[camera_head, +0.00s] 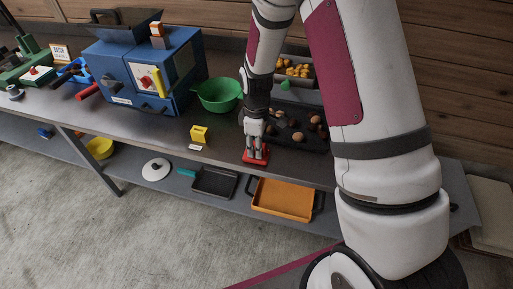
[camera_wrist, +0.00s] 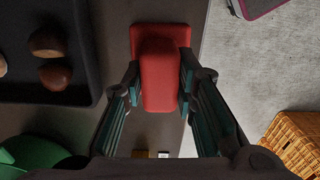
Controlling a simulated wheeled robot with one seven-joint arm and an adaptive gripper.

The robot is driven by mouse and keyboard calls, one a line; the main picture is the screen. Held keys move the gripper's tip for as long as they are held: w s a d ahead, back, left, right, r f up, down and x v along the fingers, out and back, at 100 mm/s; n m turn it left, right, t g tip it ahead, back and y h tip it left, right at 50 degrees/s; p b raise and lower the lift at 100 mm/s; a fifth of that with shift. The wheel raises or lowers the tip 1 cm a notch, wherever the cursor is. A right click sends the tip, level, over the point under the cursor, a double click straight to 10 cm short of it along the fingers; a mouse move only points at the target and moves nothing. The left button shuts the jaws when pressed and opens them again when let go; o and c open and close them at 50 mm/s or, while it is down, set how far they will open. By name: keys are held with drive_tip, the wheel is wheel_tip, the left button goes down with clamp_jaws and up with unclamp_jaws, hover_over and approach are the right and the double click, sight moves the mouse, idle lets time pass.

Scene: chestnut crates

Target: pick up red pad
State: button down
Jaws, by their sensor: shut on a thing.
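The red pad (camera_head: 256,157) lies at the front edge of the grey bench, below my gripper (camera_head: 255,150). In the wrist view the red pad (camera_wrist: 160,75) has a wide flat base and a raised narrower block on top. My gripper (camera_wrist: 160,85) has its two fingers on either side of the raised block, shut on it. The pad looks close to or on the bench top; I cannot tell whether it touches.
A dark tray (camera_head: 318,146) with chestnuts is just right of the gripper. A green bowl (camera_head: 219,94), a blue machine (camera_head: 148,68) and a yellow block (camera_head: 200,133) stand to the left. An orange tray (camera_head: 284,198) is on the lower shelf. A wicker basket (camera_wrist: 294,143) is on the floor.

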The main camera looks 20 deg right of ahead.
drive_tip(key=shift+r, duration=0.75)
drive_tip(key=shift+s+r, duration=0.2)
drive_tip(key=shift+r, duration=0.3)
drive_tip(key=shift+s+r, duration=0.15)
drive_tip(key=shift+r, duration=0.3)
drive_tip(key=s+r, duration=0.1)
drive_tip(key=s, duration=1.4)
drive_tip(key=shift+s+a+r, duration=0.15)
drive_tip(key=shift+a, duration=0.15)
